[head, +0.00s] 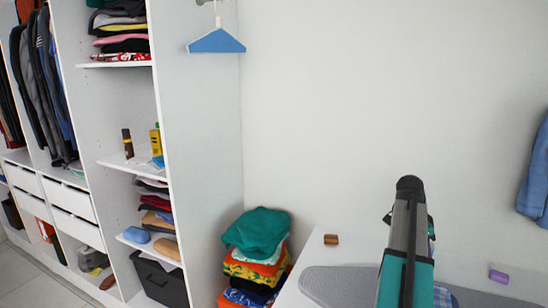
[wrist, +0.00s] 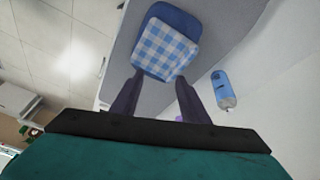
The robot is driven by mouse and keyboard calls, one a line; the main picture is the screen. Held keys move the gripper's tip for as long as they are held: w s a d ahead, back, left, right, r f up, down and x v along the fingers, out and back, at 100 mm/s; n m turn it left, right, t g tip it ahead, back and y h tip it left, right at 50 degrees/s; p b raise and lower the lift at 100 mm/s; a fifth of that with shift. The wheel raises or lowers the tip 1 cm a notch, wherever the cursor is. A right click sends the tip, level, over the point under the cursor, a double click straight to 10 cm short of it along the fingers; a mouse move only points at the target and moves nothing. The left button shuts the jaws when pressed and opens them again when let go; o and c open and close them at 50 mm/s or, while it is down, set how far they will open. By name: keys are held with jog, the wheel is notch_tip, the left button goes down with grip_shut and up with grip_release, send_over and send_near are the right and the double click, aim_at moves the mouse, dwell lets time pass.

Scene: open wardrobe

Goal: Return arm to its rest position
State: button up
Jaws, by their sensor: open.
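My gripper shows in the wrist view (wrist: 158,80) with its two dark fingers spread apart and nothing held between them. Beyond the fingertips lies a folded blue-and-white checked cloth (wrist: 163,48) with a plain blue part, on a grey surface (wrist: 207,22). In the head view my arm rises at the lower right and hides most of the gripper. A strip of the checked cloth (head: 442,297) shows just right of the arm, on the grey padded board (head: 337,284).
An open white wardrobe (head: 203,130) stands at left, with a blue hanger (head: 216,41) on its side. A pile of folded clothes (head: 257,250) is left of the board. A wooden block (head: 331,239) and purple block (head: 498,277) lie nearby. A blue garment (head: 536,180) hangs at right.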

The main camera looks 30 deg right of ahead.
jog(key=w+a+f+n+t+y, duration=0.1)
jog(key=w+a+f+n, duration=0.5)
jog(key=w+a+f, duration=0.5)
jog(key=w+a+f+n+t, duration=0.1)
jog(key=w+a+f+n, duration=0.55)
jog(key=a, duration=0.85)
jog(key=s+a+f+n+y, duration=0.1)
jog(key=a+f+n, duration=0.35)
jog(key=a, duration=0.55)
jog(key=a+f+n, duration=0.3)
jog(key=a+f, duration=0.3)
jog(key=a, duration=0.5)
jog(key=s+a+f+n+y, duration=0.1)
jog(key=a+f+n, duration=0.3)
jog(key=a, duration=0.6)
jog(key=s+f+g+b, duration=0.5)
jog(key=s+f+b, duration=0.5)
jog(key=s+f, duration=1.6)
notch_tip(320, 180, down, 3)
jog(key=shift+a+f, duration=0.1)
jog(key=shift+a, duration=0.1)
